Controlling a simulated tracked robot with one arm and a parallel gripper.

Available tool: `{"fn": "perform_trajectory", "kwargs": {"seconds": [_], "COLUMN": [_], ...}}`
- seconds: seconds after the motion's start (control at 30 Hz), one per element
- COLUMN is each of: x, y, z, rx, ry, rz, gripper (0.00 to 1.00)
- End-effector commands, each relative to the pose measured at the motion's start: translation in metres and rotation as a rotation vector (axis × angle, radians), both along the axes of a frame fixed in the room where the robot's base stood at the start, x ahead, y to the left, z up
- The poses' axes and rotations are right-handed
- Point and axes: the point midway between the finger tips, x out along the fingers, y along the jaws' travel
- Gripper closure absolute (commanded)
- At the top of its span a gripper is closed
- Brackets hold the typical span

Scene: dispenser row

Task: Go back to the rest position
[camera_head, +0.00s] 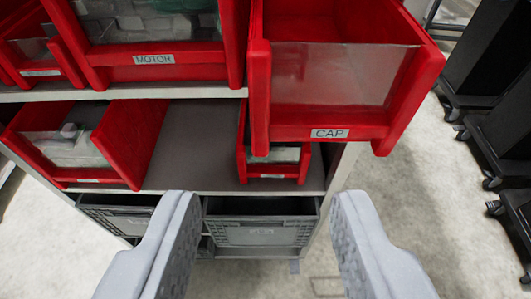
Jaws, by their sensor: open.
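My gripper (268,235) is at the bottom of the view. Its two grey fingers are wide apart and nothing is between them. Beyond the fingers stands a shelf rack with red bins. The red bin labelled CAP (328,134) is at the upper right, nearer to me than the other bins, with a clear front panel. The red bin labelled MOTOR (154,60) is at the upper left and holds pale items. My gripper is apart from all the bins.
The lower shelf (200,140) holds a red bin (95,175) at left and a small red bin (273,170). Grey crates (262,232) stand below. Black wheeled units (487,60) stand at right. Pale floor (415,200) is clear between them and the rack.

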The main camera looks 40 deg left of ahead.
Motion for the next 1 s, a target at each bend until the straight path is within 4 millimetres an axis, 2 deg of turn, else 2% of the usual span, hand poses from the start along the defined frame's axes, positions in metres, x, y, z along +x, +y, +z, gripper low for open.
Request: {"fn": "perform_trajectory", "kwargs": {"seconds": [0.13,0.23,0.27,0.33,0.4,0.47,0.57,0.6,0.7,0.83,1.0], "x": [0.023,0.046,0.051,0.058,0.056,0.048,0.026,0.013,-0.016,-0.045,-0.061], "y": [-0.032,-0.074,-0.086,-0.113,-0.132,-0.140,-0.137,-0.131,-0.109,-0.082,-0.066], "z": [0.014,0.045,0.058,0.097,0.138,0.175,0.232,0.252,0.293,0.326,0.342], "rx": [-0.081,-0.161,-0.183,-0.212,-0.216,-0.201,-0.140,-0.109,-0.038,0.026,0.057], "ry": [-0.029,-0.065,-0.074,-0.104,-0.124,-0.140,-0.158,-0.160,-0.162,-0.166,-0.162], "rz": [-0.101,-0.243,-0.292,-0.405,-0.508,-0.579,-0.657,-0.671,-0.673,-0.643,-0.618], "gripper": [0.59,0.59,0.59,0.59,0.59,0.59,0.59,0.59,0.59,0.59,0.59]}}
